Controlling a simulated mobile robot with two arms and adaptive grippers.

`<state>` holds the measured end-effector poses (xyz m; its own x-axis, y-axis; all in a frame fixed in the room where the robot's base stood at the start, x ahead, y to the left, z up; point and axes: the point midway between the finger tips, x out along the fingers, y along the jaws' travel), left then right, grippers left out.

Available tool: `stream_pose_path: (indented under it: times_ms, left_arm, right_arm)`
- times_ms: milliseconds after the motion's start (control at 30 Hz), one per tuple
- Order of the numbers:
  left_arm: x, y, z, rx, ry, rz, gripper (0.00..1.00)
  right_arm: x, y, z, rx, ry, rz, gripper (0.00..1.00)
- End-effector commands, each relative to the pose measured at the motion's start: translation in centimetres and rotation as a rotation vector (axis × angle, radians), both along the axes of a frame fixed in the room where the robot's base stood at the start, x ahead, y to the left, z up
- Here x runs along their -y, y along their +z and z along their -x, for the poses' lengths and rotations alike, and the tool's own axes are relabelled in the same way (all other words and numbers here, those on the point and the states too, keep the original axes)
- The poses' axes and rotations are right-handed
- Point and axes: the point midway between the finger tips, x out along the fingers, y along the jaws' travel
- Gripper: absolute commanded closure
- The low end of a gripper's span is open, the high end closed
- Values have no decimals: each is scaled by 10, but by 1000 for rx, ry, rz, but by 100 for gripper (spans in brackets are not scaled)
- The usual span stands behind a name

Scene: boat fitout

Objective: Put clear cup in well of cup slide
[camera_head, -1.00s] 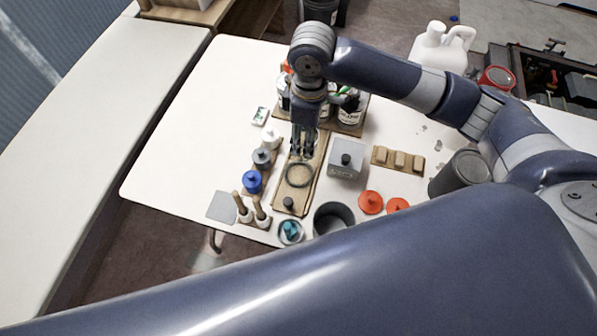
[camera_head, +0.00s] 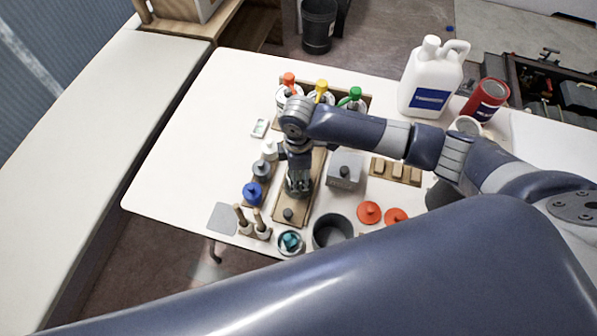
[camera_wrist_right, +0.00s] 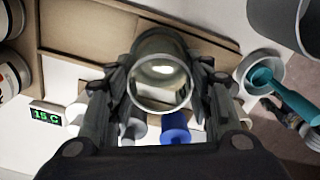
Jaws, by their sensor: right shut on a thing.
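The cup slide (camera_head: 318,165) is a long wooden board in the middle of the white table, with a dark knob (camera_head: 289,214) at its near end. It also shows in the right wrist view (camera_wrist_right: 85,25). My right gripper (camera_head: 298,188) is low over the slide's near half, where the dark-ringed well lies hidden beneath it. In the right wrist view the gripper (camera_wrist_right: 160,85) is shut around the clear cup (camera_wrist_right: 160,92), whose round rim faces the camera. I cannot tell whether the cup's base is in the well or above it. My left gripper is not in view.
Left of the slide stand white, grey and blue-topped pots (camera_head: 253,192). Right are a grey box (camera_head: 345,171), a padded wooden block (camera_head: 396,172) and orange lids (camera_head: 369,212). A dark pot (camera_head: 333,232) and a small cup with teal contents (camera_head: 290,243) stand in front; capped bottles (camera_head: 321,92) behind.

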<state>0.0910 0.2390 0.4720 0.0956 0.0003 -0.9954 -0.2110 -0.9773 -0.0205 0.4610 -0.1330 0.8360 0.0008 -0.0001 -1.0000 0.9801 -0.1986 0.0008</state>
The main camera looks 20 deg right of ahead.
Motion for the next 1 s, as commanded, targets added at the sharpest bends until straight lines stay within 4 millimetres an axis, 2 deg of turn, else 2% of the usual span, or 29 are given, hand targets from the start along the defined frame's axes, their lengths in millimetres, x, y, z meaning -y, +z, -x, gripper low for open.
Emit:
stream_pose_path:
  times_ms: [100,433,467,533,867,1000]
  left_arm:
    - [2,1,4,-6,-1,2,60]
    - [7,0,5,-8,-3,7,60]
    - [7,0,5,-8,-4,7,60]
    - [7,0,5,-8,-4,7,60]
    - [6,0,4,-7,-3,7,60]
    - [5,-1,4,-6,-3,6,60]
  right_arm:
    - [0,-7,0,2,0,0,71]
    - [0,-10,0,1,0,0,71]
    - [0,-10,0,2,0,0,48]
    - [0,-9,0,2,0,0,33]
    - [0,-9,0,2,0,0,33]
    - [0,-1,-1,3,0,-1,33]
